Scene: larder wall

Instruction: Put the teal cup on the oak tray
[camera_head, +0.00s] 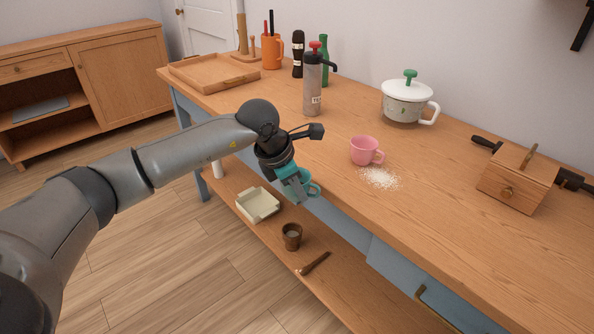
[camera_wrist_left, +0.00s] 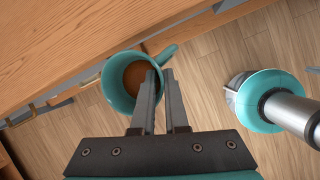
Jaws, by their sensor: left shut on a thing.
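The teal cup (camera_head: 313,188) is in my left gripper (camera_head: 299,190), off the front edge of the worktop and above the lower shelf. In the left wrist view the cup (camera_wrist_left: 117,92) shows its open mouth, with something brown inside. My left gripper's fingers (camera_wrist_left: 160,85) are shut on the cup's wall near the handle. In the head view the gripper hides part of the cup. The oak tray (camera_head: 206,85) lies on the far left end of the worktop and looks empty. My right gripper is not in view.
On the worktop (camera_head: 440,215) stand a pink cup (camera_head: 364,151) by white grains, a grey pump bottle (camera_head: 313,85), a white lidded pot (camera_head: 405,103), an orange utensil holder (camera_head: 271,52) and a wooden box (camera_head: 515,182). The lower shelf holds a cream dish (camera_head: 257,205) and brown cup (camera_head: 291,238).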

